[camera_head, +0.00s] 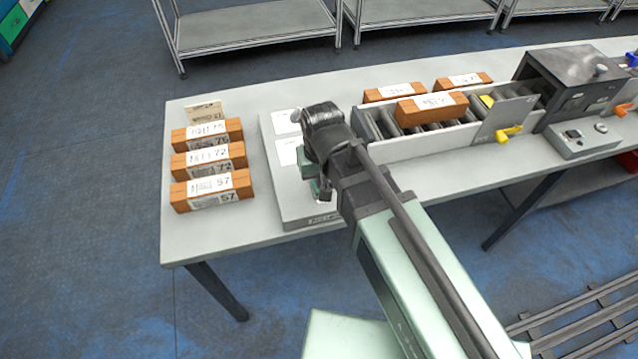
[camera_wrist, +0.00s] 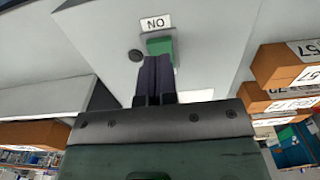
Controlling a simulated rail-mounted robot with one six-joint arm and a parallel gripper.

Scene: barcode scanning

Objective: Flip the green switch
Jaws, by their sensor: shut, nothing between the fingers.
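The green switch (camera_wrist: 160,46) shows in the wrist view as a green block on a light grey panel (camera_wrist: 215,40), just below a white label (camera_wrist: 156,22) that reads "NO" in this picture. My gripper (camera_wrist: 154,62) is shut, with its dark fingers together and nothing between them. The fingertips overlap the lower edge of the switch in the picture; whether they touch it I cannot tell.
Labelled orange-brown boxes (camera_head: 208,157) stand left of the device on the table (camera_head: 185,240).

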